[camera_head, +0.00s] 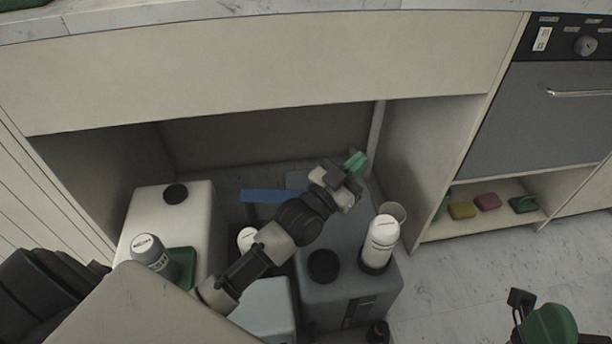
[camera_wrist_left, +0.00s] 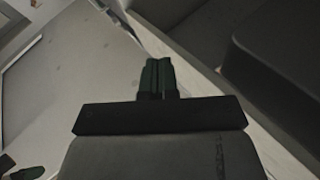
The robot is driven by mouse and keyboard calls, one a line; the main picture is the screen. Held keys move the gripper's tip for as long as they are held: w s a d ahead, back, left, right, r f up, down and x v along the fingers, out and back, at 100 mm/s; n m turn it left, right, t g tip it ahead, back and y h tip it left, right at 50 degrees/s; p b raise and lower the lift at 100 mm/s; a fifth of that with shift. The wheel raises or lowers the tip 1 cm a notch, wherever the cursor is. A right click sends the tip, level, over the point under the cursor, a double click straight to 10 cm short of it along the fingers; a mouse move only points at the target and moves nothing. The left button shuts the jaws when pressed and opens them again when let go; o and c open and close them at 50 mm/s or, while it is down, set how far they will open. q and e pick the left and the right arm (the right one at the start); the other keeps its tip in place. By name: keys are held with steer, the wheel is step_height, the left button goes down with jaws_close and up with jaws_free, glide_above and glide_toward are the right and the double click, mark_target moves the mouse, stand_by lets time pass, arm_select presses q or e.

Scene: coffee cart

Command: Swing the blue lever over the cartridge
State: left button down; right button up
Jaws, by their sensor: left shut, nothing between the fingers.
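The blue lever (camera_head: 275,196) is a flat bar lying sideways at the back of the open under-counter bay. My left gripper (camera_head: 356,160) has green fingertips and is shut and empty, to the right of the lever and apart from it, near the bay's right wall. The left wrist view shows its two green fingers (camera_wrist_left: 158,75) pressed together. The cartridge I cannot pick out for certain; a white cap (camera_head: 247,238) shows partly behind my left arm, below the lever.
A white tank (camera_head: 205,225) stands left in the bay, a grey tank (camera_head: 345,285) right. A white bottle (camera_head: 380,243) stands on the grey tank's right side, a grey bottle (camera_head: 150,252) at the left.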

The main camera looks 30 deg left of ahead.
arm_select(q)
steer(key=w+a+f+g+y, duration=0.1)
steer(key=w+a+f+g, duration=0.2)
steer(key=w+a+f, duration=0.1)
steer(key=w+a+f+g+y, duration=0.1)
steer(key=w+a+f+g, duration=0.2)
steer(key=a+f+g, duration=0.1)
steer(key=w+a+f+m+g+y, duration=0.1)
steer(key=w+a+f+g, duration=0.2)
steer(key=w+f, duration=0.1)
steer(key=shift+w+a+f, duration=0.3)
steer(key=shift+a, duration=0.1)
steer(key=s+a+r+g+h, duration=0.1)
steer(key=s+a+r+g, duration=0.1)
steer(key=a+g, duration=0.3)
steer(key=s+a+r+m+g+h, duration=0.1)
steer(key=s+a+r+g, duration=0.1)
steer(key=a, duration=0.5)
steer(key=r+g, duration=0.1)
steer(key=g, duration=0.1)
steer(key=shift+s+a+r+g+h, duration=0.25)
steer(key=shift+s+r+g+h, duration=0.05)
steer(key=shift+s+g, duration=0.1)
